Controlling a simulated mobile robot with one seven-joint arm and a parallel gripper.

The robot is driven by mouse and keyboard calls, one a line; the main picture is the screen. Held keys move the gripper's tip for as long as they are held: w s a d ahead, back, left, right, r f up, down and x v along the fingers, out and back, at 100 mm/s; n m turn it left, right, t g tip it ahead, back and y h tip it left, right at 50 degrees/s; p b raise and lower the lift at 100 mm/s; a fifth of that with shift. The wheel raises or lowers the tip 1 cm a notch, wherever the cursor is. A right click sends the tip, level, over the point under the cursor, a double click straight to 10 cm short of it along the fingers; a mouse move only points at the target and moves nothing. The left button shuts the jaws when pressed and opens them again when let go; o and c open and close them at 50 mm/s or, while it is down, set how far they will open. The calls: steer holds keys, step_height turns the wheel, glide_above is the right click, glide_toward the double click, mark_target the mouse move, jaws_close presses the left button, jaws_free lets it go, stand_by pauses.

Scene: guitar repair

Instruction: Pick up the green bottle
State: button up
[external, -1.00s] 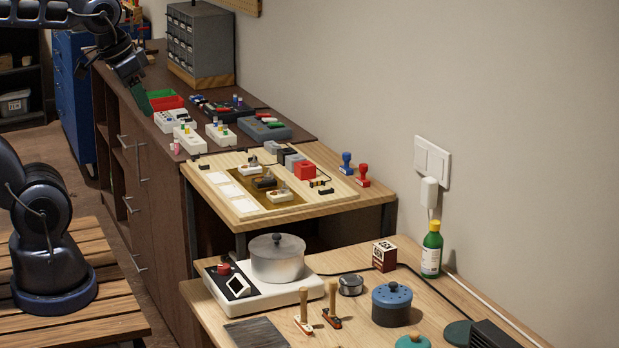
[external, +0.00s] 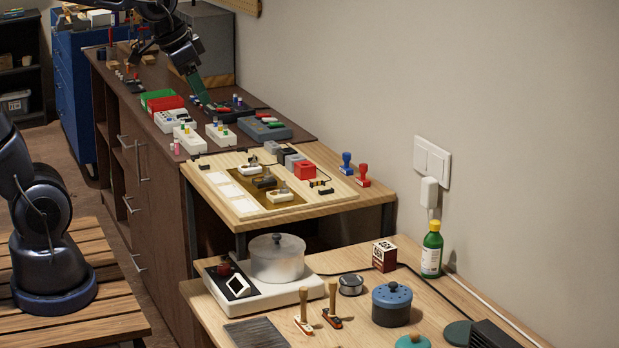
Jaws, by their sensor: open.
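The green bottle (external: 431,254) has a yellow cap and a pale label. It stands upright on the light wooden table at the right, close to the wall below the socket. My gripper (external: 208,104) is at the upper left, over the dark brown cabinet top, pointing down near small parts trays. It is far from the bottle and holds nothing that I can see. Its fingers are small in this view.
Near the bottle are a small brown box (external: 384,256), a blue lidded pot (external: 391,304) and a cable along the wall. A white hotplate (external: 262,300) bears a grey pot (external: 277,259). A raised wooden board (external: 227,206) with parts lies between my gripper and the bottle.

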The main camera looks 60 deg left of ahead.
steer(key=w+d+f+m, duration=0.1)
steer(key=w+d+f, duration=0.1)
steer(key=w, duration=1.1)
steer(key=m+t+h, duration=0.1)
steer(key=m+h, duration=0.1)
steer(key=h, duration=0.1)
glide_above(433, 222)
steer(key=s+a, duration=0.2)
steer(key=s, duration=0.2)
step_height(433, 222, down, 24)
steer(key=shift+x, duration=6)
steer(key=shift+s+a+f, duration=0.1)
steer(key=shift+s+a, duration=0.1)
jaws_close()
